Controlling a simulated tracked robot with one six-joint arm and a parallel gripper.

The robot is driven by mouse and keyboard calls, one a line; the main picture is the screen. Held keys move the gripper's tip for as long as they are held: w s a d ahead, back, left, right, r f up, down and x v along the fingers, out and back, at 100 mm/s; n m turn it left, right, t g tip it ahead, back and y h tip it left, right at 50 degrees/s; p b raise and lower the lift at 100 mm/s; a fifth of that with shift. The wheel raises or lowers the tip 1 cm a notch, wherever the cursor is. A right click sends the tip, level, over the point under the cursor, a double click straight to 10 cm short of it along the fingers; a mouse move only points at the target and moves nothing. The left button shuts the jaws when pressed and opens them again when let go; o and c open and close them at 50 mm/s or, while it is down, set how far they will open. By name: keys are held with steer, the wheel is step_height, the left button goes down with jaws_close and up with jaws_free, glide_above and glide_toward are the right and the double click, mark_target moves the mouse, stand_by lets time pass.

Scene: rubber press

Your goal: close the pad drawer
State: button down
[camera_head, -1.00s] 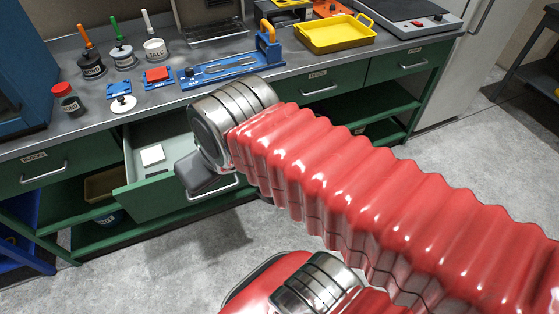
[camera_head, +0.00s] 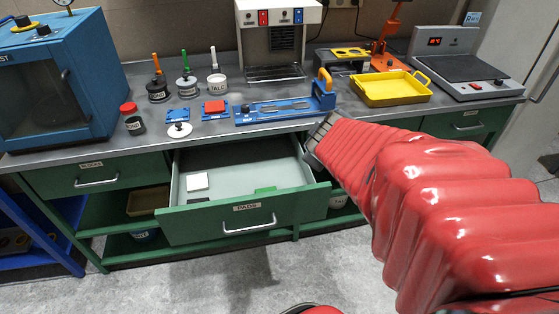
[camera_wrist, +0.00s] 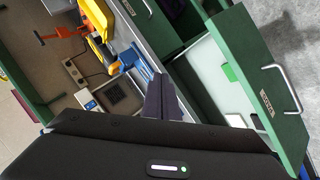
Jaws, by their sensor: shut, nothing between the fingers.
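The pad drawer (camera_head: 246,217) stands pulled out of the green bench, its front labelled PADS with a silver handle (camera_head: 249,226). Inside it are a white pad (camera_head: 197,181), a green piece (camera_head: 265,190) and a dark piece at the front left. The drawer also shows at the right of the wrist view (camera_wrist: 255,75), tilted. My gripper (camera_wrist: 160,82) is shut and empty, to the left of the drawer front in the wrist view and apart from the handle. In the head view my red-sleeved arm reaches to the drawer's right side; the fingers are hidden there.
The bench top (camera_head: 100,148) above holds a blue fixture (camera_head: 280,109), a yellow tray (camera_head: 390,88), a blue oven (camera_head: 60,85) and several small pots. A closed drawer (camera_head: 95,178) is at the left. The floor (camera_head: 200,285) before the open drawer is clear.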

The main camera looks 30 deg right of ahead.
steer(key=s+d+f+n+y, duration=0.1)
steer(key=d+f+n+y, duration=0.45)
steer(key=f, duration=0.65)
steer(key=s+a+f+n+g+y, duration=0.1)
steer(key=s+a+f+n+y, duration=0.1)
steer(key=s+f, duration=0.7)
steer(key=shift+s+a+n+y, duration=0.25)
steer(key=shift+a+n+y, duration=0.15)
steer(key=shift+n+y, duration=0.45)
glide_toward(312, 213)
step_height(312, 213, down, 3)
steer(key=s+a, duration=0.1)
steer(key=a, duration=0.1)
steer(key=shift+w+d+r, duration=0.1)
steer(key=shift+w+d, duration=0.15)
steer(key=shift+w, duration=0.7)
steer(key=shift+w+d, duration=0.25)
steer(key=shift+w, duration=0.7)
